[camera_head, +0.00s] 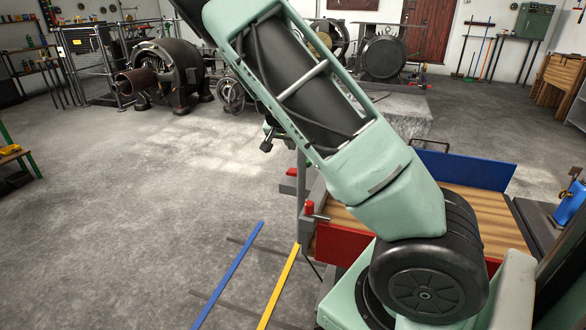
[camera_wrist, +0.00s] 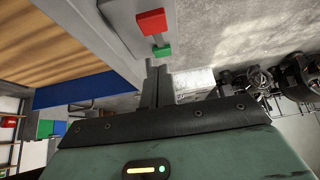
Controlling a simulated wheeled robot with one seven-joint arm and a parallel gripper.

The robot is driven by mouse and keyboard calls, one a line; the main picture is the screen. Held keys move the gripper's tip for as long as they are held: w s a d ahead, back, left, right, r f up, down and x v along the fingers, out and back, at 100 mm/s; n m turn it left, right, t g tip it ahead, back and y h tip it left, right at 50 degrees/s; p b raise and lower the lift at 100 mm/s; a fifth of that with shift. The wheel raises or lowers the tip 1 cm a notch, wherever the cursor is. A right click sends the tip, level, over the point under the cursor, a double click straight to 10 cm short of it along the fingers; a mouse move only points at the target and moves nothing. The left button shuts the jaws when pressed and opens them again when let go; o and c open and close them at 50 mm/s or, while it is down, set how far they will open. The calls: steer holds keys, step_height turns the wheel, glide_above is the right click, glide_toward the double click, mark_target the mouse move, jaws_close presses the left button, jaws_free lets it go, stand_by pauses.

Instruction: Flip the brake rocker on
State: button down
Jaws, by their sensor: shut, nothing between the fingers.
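In the wrist view a rocker with a red end (camera_wrist: 152,21) and a green end (camera_wrist: 162,50) sits on the side of a grey box (camera_wrist: 115,20). The red end is the larger, and the green end is closer to my fingers. My gripper (camera_wrist: 157,70) is shut and empty, its fingertips just below the green end in the picture. I cannot tell whether they touch it. In the head view my arm hides my gripper, and I cannot make out the rocker for certain.
A wood-topped bench (camera_head: 490,222) with a blue board (camera_head: 465,170) stands at the right, partly behind my arm. A red knob (camera_head: 309,208) is at its left edge. Blue (camera_head: 228,275) and yellow (camera_head: 279,287) strips are at the front. Open floor (camera_head: 130,190) spreads left.

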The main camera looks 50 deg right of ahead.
steer(key=b, duration=0.1)
glide_above(295, 169)
steer(key=f, duration=0.4)
steer(key=shift+s+a+f, duration=0.2)
steer(key=shift+a+f, duration=0.2)
steer(key=shift+s+a+f+b, duration=0.1)
steer(key=shift+a+f+b, duration=0.1)
steer(key=shift+f, duration=0.35)
steer(key=shift+s+a+f+b, duration=0.1)
steer(key=shift+a+f, duration=0.1)
steer(key=shift+f, duration=0.35)
steer(key=shift+a+f, duration=0.1)
steer(key=shift+f, duration=0.5)
